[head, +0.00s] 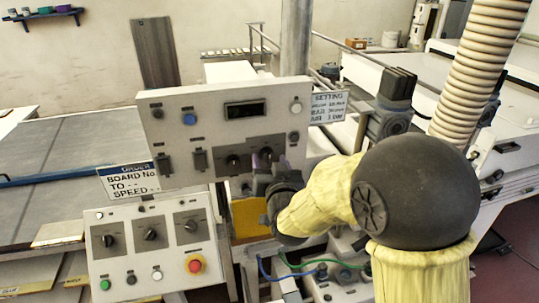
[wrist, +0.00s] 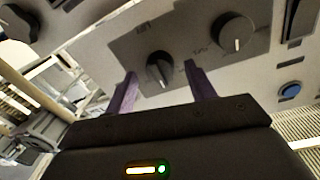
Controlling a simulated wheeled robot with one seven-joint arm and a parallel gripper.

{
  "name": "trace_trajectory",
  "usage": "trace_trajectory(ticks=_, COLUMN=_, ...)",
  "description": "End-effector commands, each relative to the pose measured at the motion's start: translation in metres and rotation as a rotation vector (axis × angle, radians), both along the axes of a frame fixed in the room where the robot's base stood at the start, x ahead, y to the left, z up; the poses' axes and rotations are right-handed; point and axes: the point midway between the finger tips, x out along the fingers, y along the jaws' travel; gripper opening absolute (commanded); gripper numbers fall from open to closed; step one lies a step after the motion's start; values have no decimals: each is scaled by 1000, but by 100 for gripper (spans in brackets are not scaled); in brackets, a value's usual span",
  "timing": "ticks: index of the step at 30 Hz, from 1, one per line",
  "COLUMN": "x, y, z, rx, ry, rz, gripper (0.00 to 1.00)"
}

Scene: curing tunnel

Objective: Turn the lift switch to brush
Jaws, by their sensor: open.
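The upper grey control panel (head: 160,110) carries a dark plate with two black rotary switches. The right one in the head view, partly hidden by my gripper (head: 264,164), shows in the wrist view as a black knob (wrist: 160,68) with a pale pointer line. Its label is upside down and blurred, seeming to read LIFT; the position marks are not legible. My gripper is open, its purple fingers on either side of this knob; contact cannot be told. The other rotary switch (head: 233,162) sits beside it, also in the wrist view (wrist: 233,32).
A blue button (head: 189,119) and dark display (head: 246,109) are on the same panel. Below left, a lower box (head: 138,222) holds several knobs and a red emergency stop (head: 195,264). A white ORDER sign (head: 133,179) overlaps the panel's left side.

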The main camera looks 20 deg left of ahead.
Motion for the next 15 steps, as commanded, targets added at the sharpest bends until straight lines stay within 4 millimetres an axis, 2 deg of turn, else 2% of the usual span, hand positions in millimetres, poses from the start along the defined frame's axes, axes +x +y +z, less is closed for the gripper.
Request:
trace_trajectory(ticks=4, x=9, y=4, z=1, rx=0, ry=0, rz=0, gripper=55)
trace_trajectory(ticks=12, x=9, y=5, z=-1, rx=0, ry=0, rz=0, gripper=55)
trace_trajectory(ticks=15, x=9, y=5, z=-1, rx=0, ry=0, rz=0, gripper=37)
